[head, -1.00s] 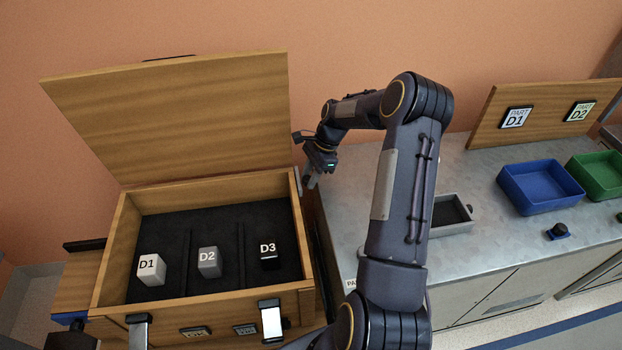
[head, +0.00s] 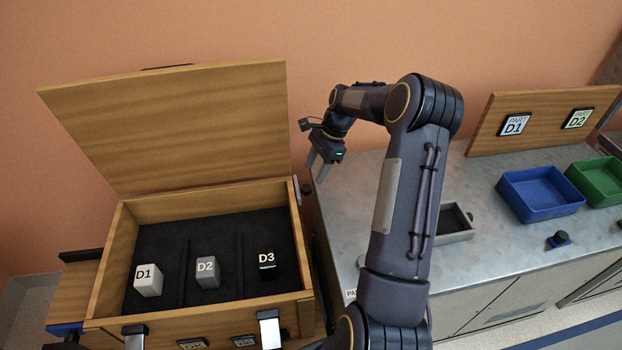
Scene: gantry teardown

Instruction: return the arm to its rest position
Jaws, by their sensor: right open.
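My right arm (head: 402,190) rises from the bottom middle and bends left at its elbow. My right gripper (head: 316,165) is open and empty, pointing down just right of the wooden box's back right corner. My left gripper is not in view.
The open wooden box (head: 110,262) holds blocks D1 (head: 148,280), D2 (head: 207,272) and D3 (head: 267,266) in dark compartments. Its raised lid (head: 170,125) stands behind. A grey tray (head: 455,236), blue bin (head: 540,208) and green bin (head: 600,195) stand on the metal counter (head: 480,180).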

